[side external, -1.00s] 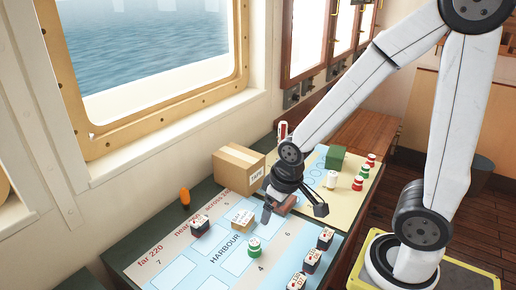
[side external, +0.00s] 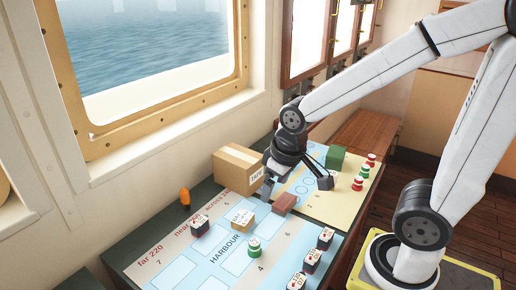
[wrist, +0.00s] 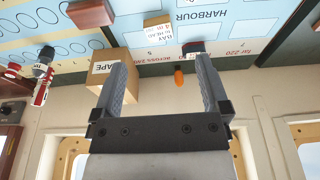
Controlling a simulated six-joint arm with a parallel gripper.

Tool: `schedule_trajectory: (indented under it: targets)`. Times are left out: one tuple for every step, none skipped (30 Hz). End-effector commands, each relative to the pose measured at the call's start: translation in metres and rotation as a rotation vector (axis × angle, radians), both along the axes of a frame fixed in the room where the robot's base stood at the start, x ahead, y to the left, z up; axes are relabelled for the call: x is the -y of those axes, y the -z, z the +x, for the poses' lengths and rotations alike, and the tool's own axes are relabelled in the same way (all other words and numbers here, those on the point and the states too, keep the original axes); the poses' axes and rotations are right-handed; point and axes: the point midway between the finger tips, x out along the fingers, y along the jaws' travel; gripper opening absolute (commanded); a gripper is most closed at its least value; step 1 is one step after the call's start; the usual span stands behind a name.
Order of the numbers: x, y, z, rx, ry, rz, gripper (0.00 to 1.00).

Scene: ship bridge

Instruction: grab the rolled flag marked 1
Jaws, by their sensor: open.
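My gripper (side external: 297,186) is open and empty above the table, between the cardboard box and the green block. Its two fingers also show in the wrist view (wrist: 160,68), apart with nothing between them. A red and white rolled thing (wrist: 41,92) lies at the left of the wrist view, beside a dark and white one (wrist: 43,60). Both are well left of the fingers. I cannot read a 1 on either. In the side view the arm covers the spot where a red and white piece stood behind it.
A cardboard box marked TAPE (side external: 237,170) stands close to the left finger. A brown block (side external: 285,203) lies below the gripper. A green block (side external: 336,157), red and white pieces (side external: 357,183), a green and white piece (side external: 253,246) and an orange item (side external: 185,198) stand about.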

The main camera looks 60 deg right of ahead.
Motion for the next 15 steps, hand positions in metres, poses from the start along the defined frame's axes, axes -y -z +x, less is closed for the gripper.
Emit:
schedule_trajectory:
  targets:
    - [0.0, -0.005, 0.001, 0.003, 0.001, -0.001, 0.96]
    - [0.004, -0.003, 0.004, 0.011, 0.012, -0.005, 0.96]
    - [0.008, -0.003, 0.008, 0.023, 0.021, -0.011, 0.96]
    - [0.011, -0.003, 0.011, 0.031, 0.027, -0.016, 0.96]
    - [0.014, -0.003, 0.014, 0.04, 0.033, -0.021, 0.96]
    - [0.019, -0.003, 0.018, 0.053, 0.044, -0.028, 0.96]
    - [0.022, -0.004, 0.022, 0.064, 0.051, -0.032, 0.96]
    - [0.025, -0.004, 0.025, 0.074, 0.058, -0.037, 0.96]
    - [0.03, -0.004, 0.029, 0.087, 0.067, -0.044, 0.96]
    - [0.034, -0.004, 0.033, 0.099, 0.075, -0.049, 0.96]
    - [0.038, -0.004, 0.037, 0.11, 0.083, -0.055, 0.96]
    - [0.044, -0.004, 0.042, 0.126, 0.094, -0.062, 0.96]
    - [0.048, -0.005, 0.046, 0.139, 0.103, -0.068, 0.96]
    - [0.053, -0.005, 0.05, 0.153, 0.111, -0.074, 0.96]
    - [0.06, -0.005, 0.055, 0.171, 0.122, -0.082, 0.96]
